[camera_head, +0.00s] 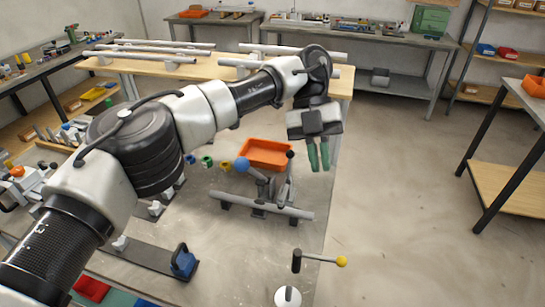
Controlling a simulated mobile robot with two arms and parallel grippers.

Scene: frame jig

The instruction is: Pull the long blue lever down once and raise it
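A lever with a blue ball knob (242,164) stands on a grey metal frame (268,208) on the workbench. Its grey arm slopes from the knob down to the right toward the frame. A second, dark-knobbed lever (290,155) rises beside it on the right. My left gripper (318,168) hangs above and to the right of both levers, its two green fingers pointing down. A narrow gap shows between the fingers, with nothing in it. It appears apart from the levers. My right gripper is not in view.
An orange tray (265,152) sits just behind the levers. A yellow-knobbed handle (341,261) stands at the front. My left arm covers much of the bench's left side. Open floor lies to the right.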

